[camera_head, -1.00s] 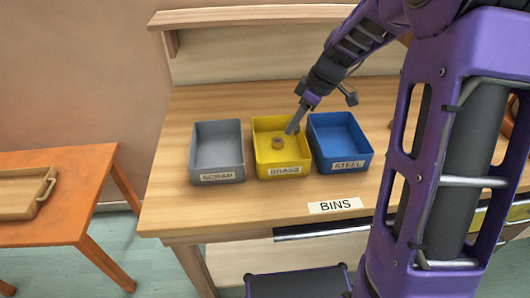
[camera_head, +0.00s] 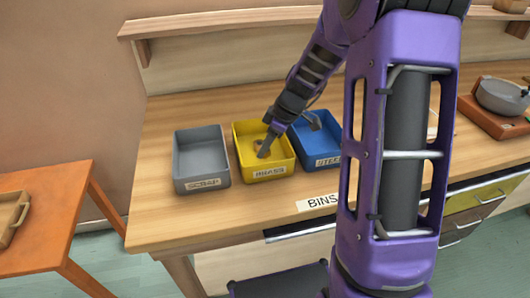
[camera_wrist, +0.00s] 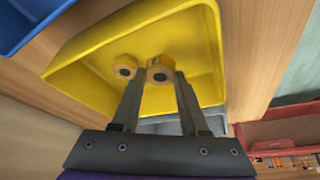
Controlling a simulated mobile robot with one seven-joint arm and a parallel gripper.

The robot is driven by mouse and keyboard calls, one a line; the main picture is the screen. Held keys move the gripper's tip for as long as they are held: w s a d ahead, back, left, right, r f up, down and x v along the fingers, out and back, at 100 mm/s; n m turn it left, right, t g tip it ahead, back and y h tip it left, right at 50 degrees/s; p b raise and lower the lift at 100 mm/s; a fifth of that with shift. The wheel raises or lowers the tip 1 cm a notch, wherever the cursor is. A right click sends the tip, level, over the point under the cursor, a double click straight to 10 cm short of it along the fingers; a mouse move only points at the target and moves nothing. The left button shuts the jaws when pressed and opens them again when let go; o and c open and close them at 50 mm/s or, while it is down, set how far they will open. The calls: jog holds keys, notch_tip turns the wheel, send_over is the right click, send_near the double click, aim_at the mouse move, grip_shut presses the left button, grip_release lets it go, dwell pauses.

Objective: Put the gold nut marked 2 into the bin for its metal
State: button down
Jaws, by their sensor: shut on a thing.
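My gripper (camera_head: 263,153) reaches down into the yellow bin labelled BRASS (camera_head: 267,174). In the wrist view my gripper (camera_wrist: 163,76) is shut on a gold nut (camera_wrist: 160,72) with a dark hole, held between the fingertips inside the bin. A second gold nut (camera_wrist: 126,66) lies in the bin just left of it there. One gold nut (camera_head: 258,143) shows beside the fingers in the head view; I cannot tell which of the two it is. I cannot read a number on either nut, nor tell whether the held one touches the bin floor.
A grey bin labelled SCRAP (camera_head: 201,185) stands left of the yellow bin, and a blue bin labelled STEEL (camera_head: 325,162) stands right of it. A shelf runs behind. My arm covers part of the bench.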

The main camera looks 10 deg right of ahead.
jog(key=shift+f, duration=1.3)
jog(key=shift+f, duration=0.2)
jog(key=shift+c, duration=2.1)
grip_release()
jog(key=shift+r, duration=0.15)
jog(key=shift+r, duration=0.25)
jog(key=v, duration=1.1)
jog(key=shift+r, duration=0.3)
jog(key=shift+d, duration=0.15)
